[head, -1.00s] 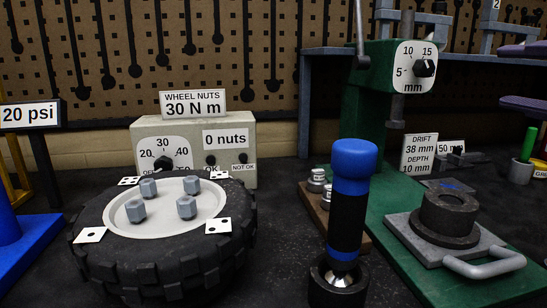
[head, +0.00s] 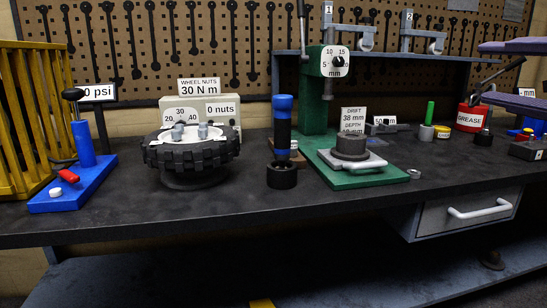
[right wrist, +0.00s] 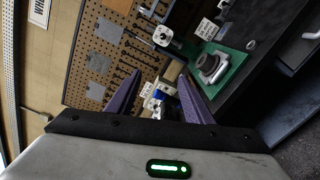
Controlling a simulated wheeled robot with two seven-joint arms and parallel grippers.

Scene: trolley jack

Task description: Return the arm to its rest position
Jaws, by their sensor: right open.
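My right gripper (head: 482,73) comes in at the right edge of the head view. Its two purple fingers are apart with nothing between them. In the right wrist view the fingers (right wrist: 161,76) also stand wide apart, and the bench lies tilted beyond them. The gripper appears to be in the air above the right part of the bench. The red grease can (head: 468,118) shows behind it, between and below the fingers. My left gripper is not in view.
The bench (head: 260,190) holds a tyre (head: 190,155), a blue-topped tool (head: 283,115) upright in a black cup, a green press (head: 315,105) and a blue pump base (head: 80,190). A drawer (head: 465,210) hangs below. The bench's front strip is mostly clear.

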